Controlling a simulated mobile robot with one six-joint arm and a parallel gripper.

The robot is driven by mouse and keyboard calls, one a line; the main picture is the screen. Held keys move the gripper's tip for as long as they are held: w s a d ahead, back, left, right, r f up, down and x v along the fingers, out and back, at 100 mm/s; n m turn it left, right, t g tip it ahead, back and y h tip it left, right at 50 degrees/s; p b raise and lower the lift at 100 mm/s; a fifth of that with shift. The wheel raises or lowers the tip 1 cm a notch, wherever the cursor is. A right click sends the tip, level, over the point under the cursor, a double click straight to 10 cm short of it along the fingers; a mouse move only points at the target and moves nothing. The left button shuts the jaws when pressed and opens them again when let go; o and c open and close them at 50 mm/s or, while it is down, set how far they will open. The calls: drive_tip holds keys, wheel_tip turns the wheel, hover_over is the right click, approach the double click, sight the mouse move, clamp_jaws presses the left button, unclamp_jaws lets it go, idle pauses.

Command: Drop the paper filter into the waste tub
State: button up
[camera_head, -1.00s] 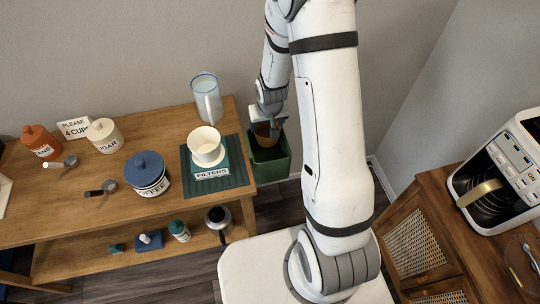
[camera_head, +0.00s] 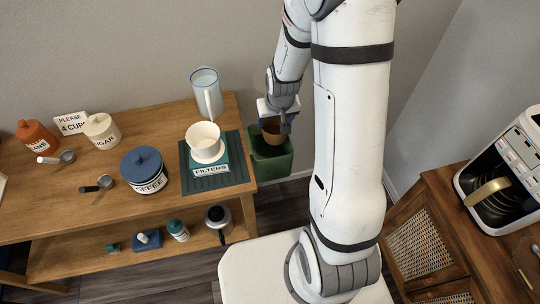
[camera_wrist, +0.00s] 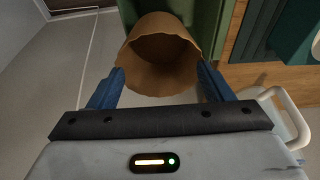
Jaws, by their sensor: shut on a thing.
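My gripper (camera_head: 283,120) is shut on the brown paper filter (camera_head: 272,131). In the wrist view the brown filter (camera_wrist: 160,60) sits between the blue fingertips of my gripper (camera_wrist: 160,82), its scalloped rim open toward the camera. The green waste tub (camera_head: 270,162) stands on the floor at the right end of the wooden table. In the head view the filter is over the tub's opening, overlapping its back rim. In the wrist view the green tub (camera_wrist: 205,22) shows behind the filter; its inside is mostly hidden.
The wooden table (camera_head: 75,215) holds a white stack of filters (camera_head: 206,142) on a green mat, a blue coffee canister (camera_head: 146,172) and a clear pitcher (camera_head: 208,92). A coffee machine (camera_head: 500,185) stands on the cane cabinet at right.

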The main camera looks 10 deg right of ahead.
drive_tip(key=shift+f+b, duration=0.55)
drive_tip(key=shift+f, duration=0.75)
drive_tip(key=o, duration=1.3)
drive_tip(key=shift+r, duration=0.1)
drive_tip(key=shift+v, duration=3.85)
drive_tip(key=shift+r, duration=0.1)
drive_tip(key=s+r, duration=0.4)
drive_tip(key=s, duration=0.1)
drive_tip(key=s+r, duration=0.5)
drive_tip(key=s, duration=0.1)
drive_tip(key=s+a+r, duration=0.1)
drive_tip(key=s+r, duration=0.3)
drive_tip(key=s, duration=0.2)
drive_tip(key=shift+r, duration=0.25)
